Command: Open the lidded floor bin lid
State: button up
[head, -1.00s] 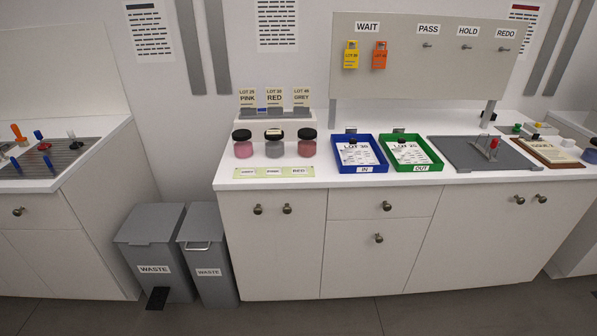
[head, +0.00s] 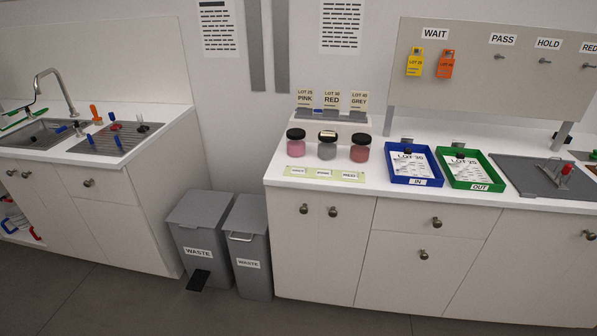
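Two grey floor bins labelled WASTE stand side by side in the gap between two white counters. The left bin (head: 201,240) is wider, with a flat grey lid that is shut and a black foot pedal (head: 199,280) at its front base. The right bin (head: 253,272) is narrower, with a pale bar handle (head: 240,237) high on its front; its top also looks closed. Which of them the task means by the lidded bin cannot be told for sure. My gripper does not show in the head view.
The left counter (head: 178,125) has a sink and a grey mat with coloured-handled tools. The right counter (head: 285,172) carries pigment jars (head: 327,150), a blue tray (head: 389,175) and a green tray (head: 496,187). The grey floor (head: 150,305) before the bins is clear.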

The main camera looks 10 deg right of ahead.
aim_at(248, 215)
jog(key=i+j, duration=0.2)
jog(key=j, duration=0.15)
jog(key=i+j+z, duration=0.1)
jog(key=j, duration=0.3)
jog(key=i+j+z, duration=0.1)
jog(key=i+j, duration=0.35)
jog(key=j, duration=0.3)
jog(key=i+j+z, duration=0.1)
jog(key=j, duration=0.3)
jog(key=i+j, duration=0.25)
jog(key=j, duration=0.15)
jog(key=i+j+z, duration=0.15)
jog(key=j, duration=0.3)
jog(key=i+j, duration=0.1)
jog(key=j, duration=0.3)
